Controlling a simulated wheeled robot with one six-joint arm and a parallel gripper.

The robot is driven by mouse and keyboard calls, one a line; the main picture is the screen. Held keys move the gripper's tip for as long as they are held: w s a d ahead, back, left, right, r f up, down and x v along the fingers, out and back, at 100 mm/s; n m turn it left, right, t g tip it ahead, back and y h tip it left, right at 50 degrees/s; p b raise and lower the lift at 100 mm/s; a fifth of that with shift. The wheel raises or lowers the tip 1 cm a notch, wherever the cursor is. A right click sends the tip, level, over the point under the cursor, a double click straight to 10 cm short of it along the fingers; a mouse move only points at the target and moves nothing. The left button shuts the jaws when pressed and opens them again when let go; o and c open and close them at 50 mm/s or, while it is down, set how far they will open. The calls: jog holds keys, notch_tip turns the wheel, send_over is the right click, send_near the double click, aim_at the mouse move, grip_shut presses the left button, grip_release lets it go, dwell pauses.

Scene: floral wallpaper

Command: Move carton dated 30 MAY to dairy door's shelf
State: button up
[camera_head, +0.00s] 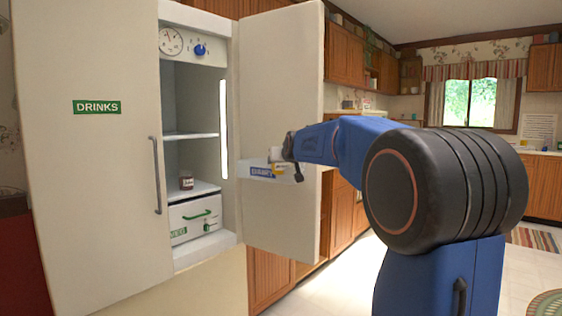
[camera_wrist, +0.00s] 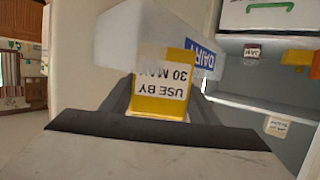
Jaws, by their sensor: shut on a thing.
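In the head view my gripper (camera_head: 291,160) is at the open right door, and the carton (camera_head: 281,167) shows small there. The pale door shelf with a blue DAIRY label (camera_head: 261,171) is right at the carton; it also shows in the wrist view (camera_wrist: 120,37). The carton overlaps the shelf in both views. I cannot tell whether it rests on the shelf's floor.
The fridge's left door (camera_head: 95,190) is labelled DRINKS. Inside stand a small dark jar (camera_head: 186,181) on a shelf and a white drawer (camera_head: 196,220) with a green handle. Wooden cabinets (camera_head: 344,215) stand behind the right door. Open floor lies to the right.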

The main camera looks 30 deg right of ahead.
jog(key=shift+f, duration=0.55)
jog(key=o, duration=1.2)
jog(key=shift+r, duration=0.15)
jog(key=r+v, duration=0.1)
jog(key=v, duration=1.1)
